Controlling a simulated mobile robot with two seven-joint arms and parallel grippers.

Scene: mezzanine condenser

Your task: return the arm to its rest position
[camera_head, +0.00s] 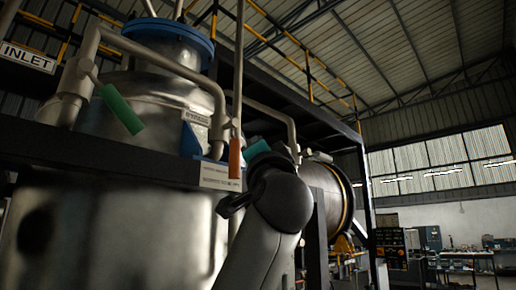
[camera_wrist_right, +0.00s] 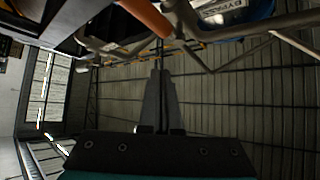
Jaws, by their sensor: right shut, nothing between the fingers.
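My right arm (camera_head: 268,215) rises from the bottom of the head view, in front of the pipework and bent at a dark joint. Its fingers are hidden or not clear there. In the right wrist view my right gripper (camera_wrist_right: 159,73) shows its two grey fingers together, shut and empty. An orange handle (camera_wrist_right: 147,16) is near the top of that view, beyond the fingertips. The same kind of orange handle (camera_head: 235,158) hangs on a vertical pipe just left of my arm in the head view. My left gripper is not in view.
A large metal vessel (camera_head: 110,235) fills the left, with a green handle (camera_head: 121,109) and pipes (camera_head: 205,78) around it. A dark frame post (camera_head: 367,190) and a horizontal drum (camera_head: 328,195) stand right of my arm. The far right looks more open, with benches (camera_head: 465,258) behind.

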